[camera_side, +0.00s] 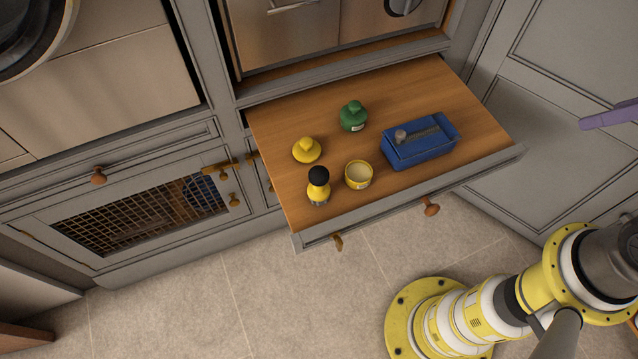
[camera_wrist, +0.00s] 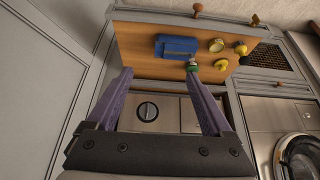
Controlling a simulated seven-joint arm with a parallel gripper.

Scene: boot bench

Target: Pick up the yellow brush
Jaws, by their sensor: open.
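The yellow brush (camera_side: 318,190) appears to be the small upright thing with a black round knob, a yellow body and a greyish base. It stands near the front left corner of the pulled-out wooden drawer (camera_side: 400,95). In the wrist view the brush (camera_wrist: 240,48) is small, at the drawer's right end. My gripper (camera_wrist: 159,72) is open and empty, its purple fingers spread wide, far from the brush. In the side view only a purple finger (camera_side: 610,116) shows at the right edge, well right of the drawer.
An open yellow tin (camera_side: 358,176) stands just right of the brush, and a yellow knobbed lid (camera_side: 307,151) lies behind it. A green knobbed jar (camera_side: 352,117) and a blue box (camera_side: 418,145) are farther off. The drawer's raised grey front (camera_side: 470,172) edges the near side.

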